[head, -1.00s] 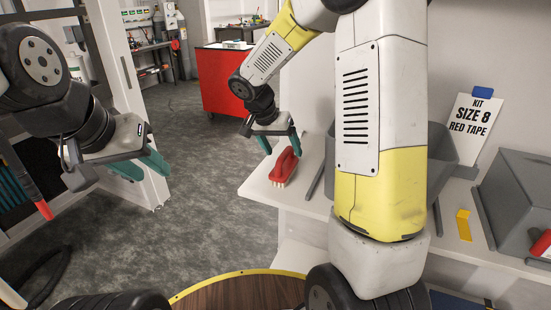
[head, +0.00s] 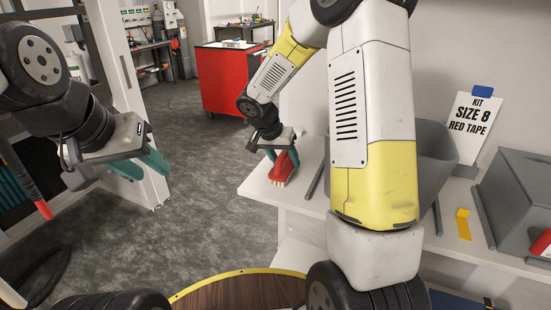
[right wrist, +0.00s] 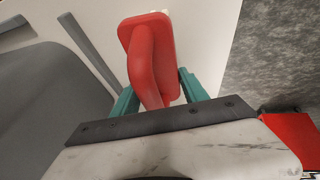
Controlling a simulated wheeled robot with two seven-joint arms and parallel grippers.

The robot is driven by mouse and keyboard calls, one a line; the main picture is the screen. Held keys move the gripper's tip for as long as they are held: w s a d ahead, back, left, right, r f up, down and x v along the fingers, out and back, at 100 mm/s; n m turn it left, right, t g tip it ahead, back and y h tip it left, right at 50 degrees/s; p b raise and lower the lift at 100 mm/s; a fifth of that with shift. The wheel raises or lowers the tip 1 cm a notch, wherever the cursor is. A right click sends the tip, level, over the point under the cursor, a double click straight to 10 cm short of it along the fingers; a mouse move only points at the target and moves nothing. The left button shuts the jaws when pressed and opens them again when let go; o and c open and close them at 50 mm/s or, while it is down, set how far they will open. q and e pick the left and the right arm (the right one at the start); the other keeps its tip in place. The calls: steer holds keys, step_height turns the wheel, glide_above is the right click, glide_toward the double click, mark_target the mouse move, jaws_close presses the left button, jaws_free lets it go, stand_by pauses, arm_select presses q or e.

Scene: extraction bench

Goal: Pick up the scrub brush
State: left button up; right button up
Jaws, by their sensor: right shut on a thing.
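The scrub brush (head: 283,168) is red with pale bristles and sits at the near left end of the white bench. My right gripper (head: 283,155) is down over it, with its teal fingers on either side of the brush's red handle. In the right wrist view, the brush (right wrist: 150,45) reaches between the two fingers (right wrist: 158,90), and the gripper is shut on its handle. The bristles are mostly hidden there. My left gripper (head: 140,165) is at the left, away from the bench, with its teal fingers apart and nothing between them.
On the white bench (head: 258,188), a grey bar (head: 315,180) lies right of the brush and a grey bin (head: 432,165) stands behind my right arm. A kit sign (head: 474,128), yellow piece (head: 463,224) and grey box (head: 518,200) are further right. A red cabinet (head: 222,82) stands behind.

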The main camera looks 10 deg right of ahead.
steer(key=shift+c, duration=0.7)
steer(key=shift+r, duration=0.1)
step_height(320, 180, up, 3)
steer(key=shift+r, duration=0.15)
steer(key=s+a+r, duration=0.1)
steer(key=s+a, duration=0.1)
steer(key=s, duration=1.4)
steer(key=shift+r, duration=0.25)
